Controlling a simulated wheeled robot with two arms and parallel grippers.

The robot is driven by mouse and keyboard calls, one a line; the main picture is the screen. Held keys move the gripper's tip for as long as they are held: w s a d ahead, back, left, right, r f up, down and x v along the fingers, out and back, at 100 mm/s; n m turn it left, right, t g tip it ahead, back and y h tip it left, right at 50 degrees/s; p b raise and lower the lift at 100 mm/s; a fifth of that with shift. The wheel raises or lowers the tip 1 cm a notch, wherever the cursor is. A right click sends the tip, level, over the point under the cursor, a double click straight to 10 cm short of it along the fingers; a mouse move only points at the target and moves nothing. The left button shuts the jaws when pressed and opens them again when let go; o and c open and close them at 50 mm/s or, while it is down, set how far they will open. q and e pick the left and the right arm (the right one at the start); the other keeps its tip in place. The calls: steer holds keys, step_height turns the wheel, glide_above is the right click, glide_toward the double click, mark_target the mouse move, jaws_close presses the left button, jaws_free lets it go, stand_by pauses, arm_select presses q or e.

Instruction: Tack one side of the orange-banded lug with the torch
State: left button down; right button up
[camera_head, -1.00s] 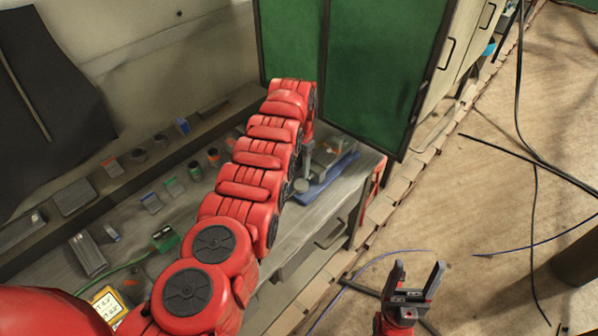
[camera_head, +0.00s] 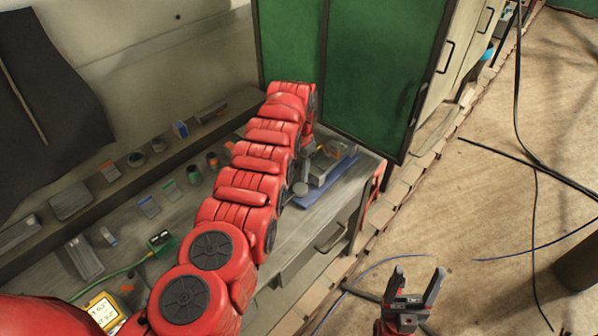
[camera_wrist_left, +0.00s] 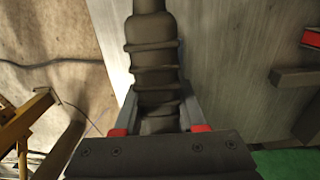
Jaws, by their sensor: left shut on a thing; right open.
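In the wrist view my left gripper (camera_wrist_left: 158,115) is shut on a dark grey, ribbed cylindrical body, which I take to be the torch (camera_wrist_left: 152,60). It extends away over a grey surface, its tip out of view. In the head view my left arm reaches to the far end of the bench, and its jaws are mostly hidden. Beside it, a blue plate (camera_head: 326,188) carries grey metal parts (camera_head: 322,168). I cannot make out the orange-banded lug for certain there. My right gripper (camera_head: 415,283) is open and empty, off the bench at the lower right.
The grey bench (camera_head: 316,222) runs along the wall, with several small blocks on a back ledge (camera_head: 140,178). A green screen (camera_head: 372,70) stands behind its far end. A yellow-framed meter (camera_head: 103,310) is at the lower left. Cables (camera_head: 537,220) lie on the floor at the right.

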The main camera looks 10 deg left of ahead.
mark_target(296, 162)
arm_select(q)
steer(key=shift+d+f+b, duration=0.1)
steer(key=shift+f+b, duration=0.35)
steer(key=shift+b, duration=0.95)
steer(key=shift+w+b, duration=0.1)
steer(key=shift+b, duration=0.2)
steer(key=shift+r, duration=0.1)
stand_by(1.6)
